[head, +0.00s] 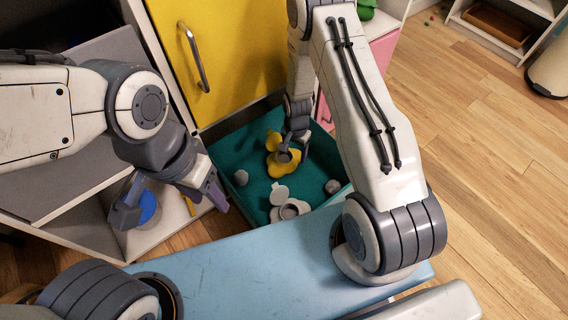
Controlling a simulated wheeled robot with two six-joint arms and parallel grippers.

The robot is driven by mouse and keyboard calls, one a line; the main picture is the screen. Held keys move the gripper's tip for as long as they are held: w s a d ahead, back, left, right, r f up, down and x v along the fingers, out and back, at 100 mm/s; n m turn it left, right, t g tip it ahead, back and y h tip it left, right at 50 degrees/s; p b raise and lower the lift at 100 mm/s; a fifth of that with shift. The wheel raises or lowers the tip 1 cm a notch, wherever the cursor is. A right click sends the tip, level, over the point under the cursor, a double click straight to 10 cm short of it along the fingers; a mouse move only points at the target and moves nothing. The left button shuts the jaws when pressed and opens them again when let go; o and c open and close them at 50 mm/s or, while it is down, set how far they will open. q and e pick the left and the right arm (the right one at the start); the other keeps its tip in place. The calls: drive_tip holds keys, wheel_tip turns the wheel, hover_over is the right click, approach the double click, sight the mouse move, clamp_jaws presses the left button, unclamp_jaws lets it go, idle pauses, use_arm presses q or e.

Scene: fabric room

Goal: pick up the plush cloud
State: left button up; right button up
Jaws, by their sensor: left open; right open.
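A teal fabric bin (232,207) stands open on the floor, with soft toys in it. A lumpy yellow plush (273,143) lies toward its back, and a pale grey lobed plush (281,194) lies nearer the front. I cannot tell for certain which is the plush cloud. My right gripper (296,152) is open and points down into the bin at the yellow plush, partly hiding it; I cannot tell whether they touch. My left gripper (170,206) is open and empty, left of the bin, in front of a low shelf.
Small grey balls (332,186) lie in the bin. A yellow cabinet door (235,50) with a metal handle rises behind it. A blue round object (146,208) sits in the white shelf unit at left. Wooden floor (490,150) is clear at right.

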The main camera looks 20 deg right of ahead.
sight(294, 162)
wheel_tip(294, 162, down, 5)
drive_tip(key=b, duration=0.4)
drive_tip(key=shift+f+b, duration=0.15)
drive_tip(key=shift+b, duration=0.15)
drive_tip(key=c, duration=1)
